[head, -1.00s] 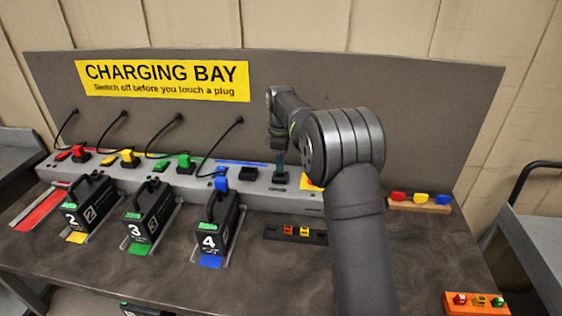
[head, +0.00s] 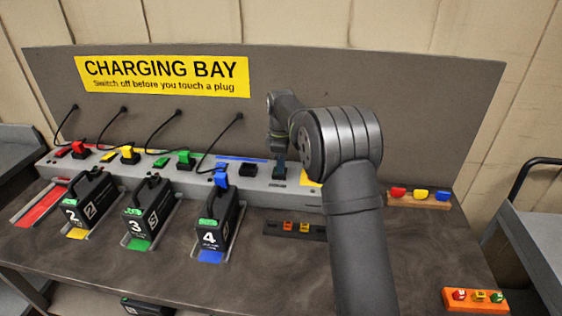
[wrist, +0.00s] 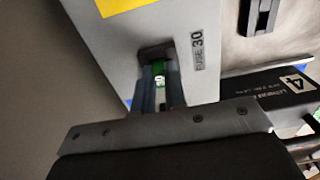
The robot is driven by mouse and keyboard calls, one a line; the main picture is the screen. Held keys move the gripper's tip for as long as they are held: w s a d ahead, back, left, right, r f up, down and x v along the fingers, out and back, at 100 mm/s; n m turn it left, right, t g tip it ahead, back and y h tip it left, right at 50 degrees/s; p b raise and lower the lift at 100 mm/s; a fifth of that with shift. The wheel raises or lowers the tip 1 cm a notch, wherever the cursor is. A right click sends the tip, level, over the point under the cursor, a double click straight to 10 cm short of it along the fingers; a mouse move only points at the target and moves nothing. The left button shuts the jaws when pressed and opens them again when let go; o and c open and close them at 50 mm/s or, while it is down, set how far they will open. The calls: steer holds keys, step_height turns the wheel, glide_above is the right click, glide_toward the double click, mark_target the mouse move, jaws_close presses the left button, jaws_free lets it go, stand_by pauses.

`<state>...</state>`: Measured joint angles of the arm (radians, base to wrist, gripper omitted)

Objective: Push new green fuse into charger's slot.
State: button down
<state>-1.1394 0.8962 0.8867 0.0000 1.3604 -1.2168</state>
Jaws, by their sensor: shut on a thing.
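The charger (head: 255,198) is a long grey box along the back of the bench. In the wrist view, its face (wrist: 120,52) carries the label "FUSE 30" beside a dark fuse slot (wrist: 152,52). My gripper (wrist: 160,92) is shut on a green fuse (wrist: 158,72) marked 30. The fuse is at the slot's near edge, between my fingertips; how deep it sits is hidden by the fingers. In the head view, my gripper (head: 279,174) points down onto the charger's right part, and the fuse cannot be made out.
Black battery packs (head: 222,225) stand in front of the charger, with corded plugs (head: 184,159) on it. A dark strip with orange pieces (head: 296,229) lies in front. A wooden rack (head: 420,202) and an orange holder (head: 476,308) are at right. The bench's middle front is clear.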

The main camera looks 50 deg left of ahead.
steer(key=c, duration=1.4)
jaws_free()
step_height(320, 180, up, 17)
steer(key=shift+r, duration=0.15)
step_height(320, 180, down, 17)
steer(key=shift+f, duration=0.2)
steer(key=shift+r, duration=0.1)
